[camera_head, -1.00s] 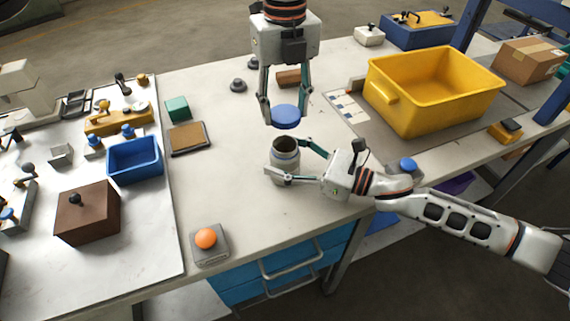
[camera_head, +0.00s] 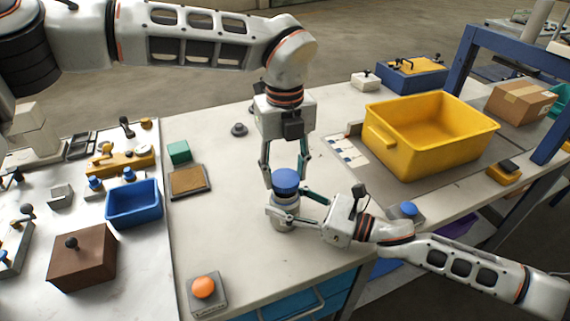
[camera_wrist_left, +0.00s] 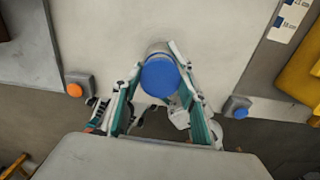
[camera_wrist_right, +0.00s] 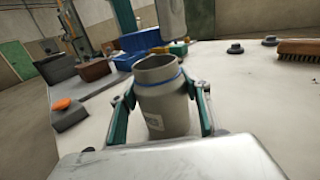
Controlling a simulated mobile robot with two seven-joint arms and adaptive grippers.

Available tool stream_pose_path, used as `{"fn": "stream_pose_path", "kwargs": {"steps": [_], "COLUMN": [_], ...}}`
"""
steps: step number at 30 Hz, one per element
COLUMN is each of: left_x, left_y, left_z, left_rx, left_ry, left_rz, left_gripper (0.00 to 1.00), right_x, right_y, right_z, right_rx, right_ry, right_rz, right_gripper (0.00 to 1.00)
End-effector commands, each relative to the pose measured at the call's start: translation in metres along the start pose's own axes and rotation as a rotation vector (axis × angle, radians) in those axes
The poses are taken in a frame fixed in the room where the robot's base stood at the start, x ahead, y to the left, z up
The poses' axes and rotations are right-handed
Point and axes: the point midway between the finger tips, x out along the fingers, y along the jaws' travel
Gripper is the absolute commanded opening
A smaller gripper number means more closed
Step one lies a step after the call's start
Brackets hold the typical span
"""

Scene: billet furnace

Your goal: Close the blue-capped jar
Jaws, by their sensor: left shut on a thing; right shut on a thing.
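The blue cap (camera_head: 286,180) is held in my left gripper (camera_head: 285,185), whose fingers point down. It sits directly over the jar (camera_head: 284,215), a grey upright cylinder on the table. The cap also shows in the left wrist view (camera_wrist_left: 160,77), where it covers most of the jar mouth. My right gripper (camera_head: 288,206) is shut around the jar from the right side. In the right wrist view the jar (camera_wrist_right: 162,100) has a blue band round its neck and its mouth looks uncovered. I cannot tell whether the cap touches the rim.
A yellow bin (camera_head: 430,140) stands to the right, with a blue button box (camera_head: 408,212) nearer. An orange button box (camera_head: 205,292) is at the front edge. A blue tray (camera_head: 134,205) and brown box (camera_head: 82,258) stand left.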

Motion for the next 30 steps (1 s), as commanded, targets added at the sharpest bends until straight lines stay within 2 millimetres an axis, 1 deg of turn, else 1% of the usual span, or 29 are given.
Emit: {"fn": "stream_pose_path", "kwargs": {"steps": [15, 25, 30], "left_x": [0.001, 0.016, 0.018], "left_y": [0.000, 0.000, 0.000], "left_z": [0.000, 0.000, 0.000], "left_rx": [-0.001, 0.000, 0.000], "left_ry": [0.000, 0.001, 0.000], "left_rz": [0.000, 0.000, 0.000], "left_gripper": [0.34, 0.34, 0.34], "right_x": [0.000, 0.000, 0.000], "right_y": [0.000, 0.000, 0.000], "right_z": [0.000, 0.000, 0.000], "right_rx": [0.000, -0.001, -0.001], "right_ry": [0.001, 0.001, 0.001], "right_rz": [-0.001, -0.001, -0.001], "right_gripper": [0.09, 0.09, 0.09]}}
